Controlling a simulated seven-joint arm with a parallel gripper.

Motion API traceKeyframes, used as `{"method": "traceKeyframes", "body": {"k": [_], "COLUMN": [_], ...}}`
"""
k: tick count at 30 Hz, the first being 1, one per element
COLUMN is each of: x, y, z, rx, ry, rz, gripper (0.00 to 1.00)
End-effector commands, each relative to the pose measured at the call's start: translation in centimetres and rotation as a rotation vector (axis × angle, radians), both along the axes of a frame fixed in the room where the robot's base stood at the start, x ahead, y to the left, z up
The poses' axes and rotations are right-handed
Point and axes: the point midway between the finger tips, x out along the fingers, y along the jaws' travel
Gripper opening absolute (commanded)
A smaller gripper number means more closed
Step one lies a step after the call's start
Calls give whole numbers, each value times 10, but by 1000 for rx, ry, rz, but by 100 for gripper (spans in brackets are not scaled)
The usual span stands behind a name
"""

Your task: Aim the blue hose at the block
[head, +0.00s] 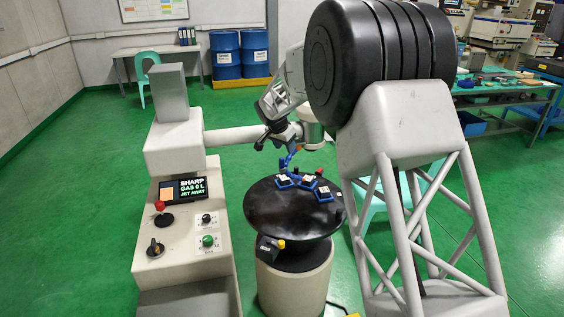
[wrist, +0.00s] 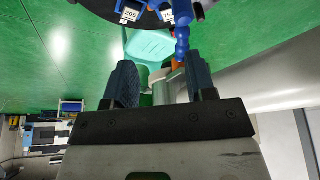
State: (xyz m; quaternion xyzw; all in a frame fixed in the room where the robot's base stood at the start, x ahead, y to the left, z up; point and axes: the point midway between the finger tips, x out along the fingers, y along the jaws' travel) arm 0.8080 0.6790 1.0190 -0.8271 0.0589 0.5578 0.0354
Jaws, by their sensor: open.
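The blue hose (head: 287,160) is a segmented line rising from the far part of the round black table (head: 262,215). Its orange tip (head: 298,149) is close to my gripper (head: 280,138). In the wrist view the blue hose (wrist: 182,42) comes down from the top, and its orange tip (wrist: 178,65) appears near the gap between the fingers, toward the right finger. My gripper (wrist: 160,85) is open; I cannot tell whether a finger touches the hose. Several blue pieces with white labels, one of them a blue holder (head: 323,196), rest on the table. I cannot make out which thing is the block.
A control console (head: 150,235) stands left, its screen (head: 183,189) reading "SHARP GAS 0 L JET AWAY". It carries a red-topped lever (head: 160,207) and a green knob (head: 208,240). A small black box with a yellow button (head: 281,244) sits at the table's near edge.

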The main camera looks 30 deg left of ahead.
Motion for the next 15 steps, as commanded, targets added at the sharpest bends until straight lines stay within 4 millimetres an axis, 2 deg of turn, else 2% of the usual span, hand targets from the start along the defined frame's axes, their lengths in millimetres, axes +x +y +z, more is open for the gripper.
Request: {"method": "traceKeyframes", "body": {"k": [1,6,15], "x": [-1,-2,-2], "y": [11,29,32], "z": [-6,-16,-18], "rx": [1,6,6], "ry": [-3,-8,-9], "rz": [2,-1,-2], "gripper": [51,51,51]}}
